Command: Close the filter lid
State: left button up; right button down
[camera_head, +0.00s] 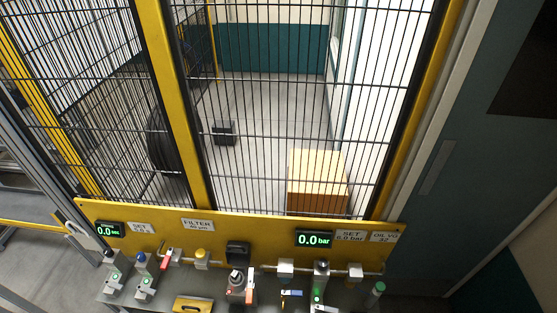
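A panel label reading FILTER (197,224) is on the yellow crossbar, left of centre. Below it, on the pipe, is a pale fitting with a yellow round top (201,255). A black box-like part (237,250) is mounted to its right. A yellow piece with a dark slot (193,304) lies at the bottom edge, partly cut off. I cannot tell which of these parts is the filter lid, or whether it is open. Neither of my grippers is in view.
A grey bench (258,301) below the yellow panel (262,234) carries several valves and fittings, including a red lever (165,257). Two displays read 0.0. A wire mesh fence stands behind, with a tyre (162,140) and a yellow-orange box (318,181) beyond it.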

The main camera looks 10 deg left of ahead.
aim_at(238, 251)
jog(key=j+z, duration=0.2)
jog(key=j, duration=0.2)
jog(key=k+j+z, duration=0.2)
jog(key=j, duration=0.15)
jog(key=j+z, duration=0.15)
jog(key=j, duration=0.2)
jog(key=k+j+z, duration=0.2)
jog(key=j, duration=0.15)
jog(key=k+j+z, duration=0.2)
jog(key=i+j, duration=0.05)
jog(key=j, duration=0.1)
